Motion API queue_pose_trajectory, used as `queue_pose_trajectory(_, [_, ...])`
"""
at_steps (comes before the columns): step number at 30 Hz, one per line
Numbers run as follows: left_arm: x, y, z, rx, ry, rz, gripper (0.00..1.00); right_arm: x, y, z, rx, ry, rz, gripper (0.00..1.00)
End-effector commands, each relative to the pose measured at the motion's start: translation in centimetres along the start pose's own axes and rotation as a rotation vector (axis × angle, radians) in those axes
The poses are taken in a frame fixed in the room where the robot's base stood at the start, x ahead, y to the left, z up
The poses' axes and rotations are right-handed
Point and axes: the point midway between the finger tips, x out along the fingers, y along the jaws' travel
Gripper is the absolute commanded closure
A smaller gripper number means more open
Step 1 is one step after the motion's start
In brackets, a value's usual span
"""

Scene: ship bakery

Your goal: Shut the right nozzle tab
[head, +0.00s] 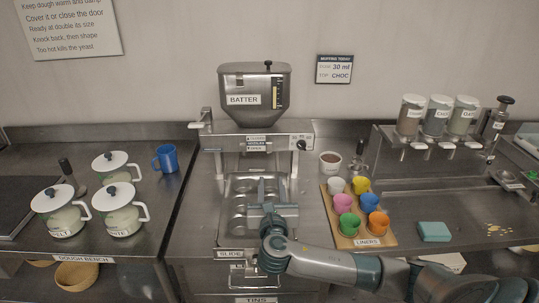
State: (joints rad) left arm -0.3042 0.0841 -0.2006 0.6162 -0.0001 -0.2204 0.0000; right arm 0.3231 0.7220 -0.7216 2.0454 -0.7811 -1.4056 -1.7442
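The batter machine has a steel hopper (254,92) marked BATTER at the centre of the head view. Under it is a small label plate (256,143) with lines for closed and open. The nozzle tabs are too small for me to tell apart or to read their positions. My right gripper (270,188) reaches in from the lower right, over the muffin tin (239,205) below the hopper. It hides part of the tin. I see nothing held in it, but its finger gap is unclear. My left gripper is out of view.
A board (331,222) of coloured liners stands close to the right of my arm. Lidded tubs (120,208) and a blue mug (166,158) are on the left bench. A teal sponge (433,231) lies at right.

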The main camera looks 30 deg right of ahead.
Motion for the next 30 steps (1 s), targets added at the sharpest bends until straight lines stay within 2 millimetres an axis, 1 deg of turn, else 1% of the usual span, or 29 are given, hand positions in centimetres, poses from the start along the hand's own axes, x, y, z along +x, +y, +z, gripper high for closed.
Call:
queue_pose_trajectory(3, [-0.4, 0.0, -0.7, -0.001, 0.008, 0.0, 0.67, 1.2, -0.1, 0.2, -0.001, 0.0, -0.003, 0.67])
queue_pose_trajectory(7, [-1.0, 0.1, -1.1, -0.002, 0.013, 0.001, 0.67, 3.1, -0.1, 0.3, -0.001, -0.001, -0.003, 0.67])
queue_pose_trajectory(21, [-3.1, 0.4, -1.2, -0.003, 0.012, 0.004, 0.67, 11.1, -0.1, 0.3, 0.0, 0.001, -0.003, 0.67])
queue_pose_trajectory(27, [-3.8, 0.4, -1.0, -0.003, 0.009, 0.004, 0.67, 14.0, -0.1, 0.2, 0.001, 0.001, -0.002, 0.67])
queue_pose_trajectory(30, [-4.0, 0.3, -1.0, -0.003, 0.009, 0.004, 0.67, 15.1, 0.0, 0.1, 0.001, 0.001, -0.002, 0.67])
